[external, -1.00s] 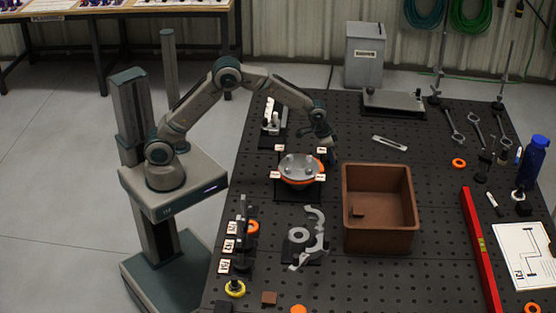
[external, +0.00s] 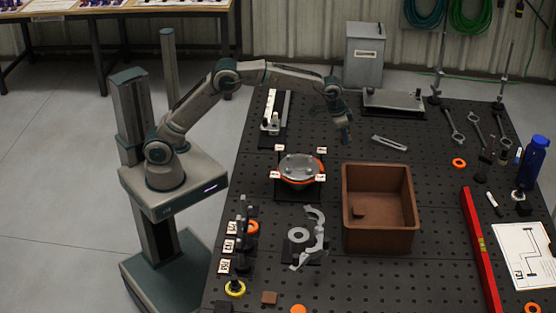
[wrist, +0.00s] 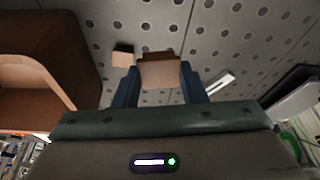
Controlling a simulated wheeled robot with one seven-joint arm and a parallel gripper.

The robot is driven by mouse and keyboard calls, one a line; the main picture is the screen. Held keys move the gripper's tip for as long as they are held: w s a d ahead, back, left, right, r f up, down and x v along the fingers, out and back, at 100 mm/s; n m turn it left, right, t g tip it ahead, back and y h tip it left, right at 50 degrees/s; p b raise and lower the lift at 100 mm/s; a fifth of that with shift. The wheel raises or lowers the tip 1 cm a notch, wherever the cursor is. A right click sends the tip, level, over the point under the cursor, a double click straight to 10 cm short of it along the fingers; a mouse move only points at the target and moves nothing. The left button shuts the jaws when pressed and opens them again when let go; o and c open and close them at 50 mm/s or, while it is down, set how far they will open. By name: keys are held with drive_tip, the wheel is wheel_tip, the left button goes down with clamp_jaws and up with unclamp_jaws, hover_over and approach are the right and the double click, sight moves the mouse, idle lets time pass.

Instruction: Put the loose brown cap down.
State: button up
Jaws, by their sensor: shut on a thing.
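In the wrist view, the brown cap (wrist: 160,72) is a small block held between the two blue fingers of my gripper (wrist: 158,84). My gripper is shut on it. In the external view my gripper (external: 347,138) hangs over the black perforated bench (external: 440,200), behind the brown bin (external: 379,240) and left of a silver tool. The held cap cannot be made out there. The bin also shows at the left of the wrist view (wrist: 50,50).
A round grey-and-orange fixture (external: 301,170) stands left of the bin. The silver tool (external: 389,143) and a grey plate (external: 393,102) lie right of my gripper. A brown block (external: 269,298) sits at the front edge. The bench right of the bin has free room.

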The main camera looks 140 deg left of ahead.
drive_tip(key=w+r+p, duration=0.2)
drive_tip(key=w, duration=0.6)
drive_tip(key=m+p, duration=0.2)
drive_tip(key=p, duration=0.3)
hover_over(373, 217)
drive_tip(key=s, duration=0.1)
wheel_tip(373, 217, down, 2)
drive_tip(key=f, duration=0.4)
drive_tip(key=f+b, duration=0.1)
drive_tip(key=f, duration=0.1)
drive_tip(key=shift+d, duration=0.35)
wheel_tip(373, 217, down, 4)
drive_tip(key=shift+f+p, duration=0.15)
drive_tip(key=shift+p, duration=0.4)
drive_tip(key=shift+f, duration=0.1)
drive_tip(key=shift+f+b, duration=0.45)
drive_tip(key=shift+f, duration=0.1)
